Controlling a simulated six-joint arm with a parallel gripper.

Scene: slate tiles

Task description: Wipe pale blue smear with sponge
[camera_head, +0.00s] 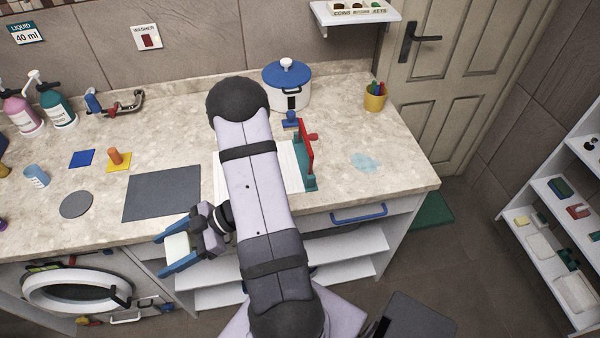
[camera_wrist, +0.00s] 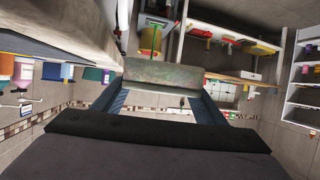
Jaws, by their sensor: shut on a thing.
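The pale blue smear (camera_head: 366,162) lies on the right part of the speckled counter, right of a red and teal clamp-like thing. My gripper (camera_head: 166,256) is in front of the counter's front edge, left of my arm, far from the smear. Its blue fingers are shut on a pale block, the sponge (camera_head: 178,247). In the wrist view the sponge (camera_wrist: 163,75) shows as a grey-green slab held between the fingertips (camera_wrist: 162,88). The smear cannot be made out in the wrist view.
My arm hides part of the counter's middle and a white board (camera_head: 222,180). The red and teal thing (camera_head: 307,160) stands beside the board. A blue-lidded pot (camera_head: 287,92) and a yellow cup (camera_head: 375,98) stand behind. A dark mat (camera_head: 162,193) lies left. Counter around the smear is clear.

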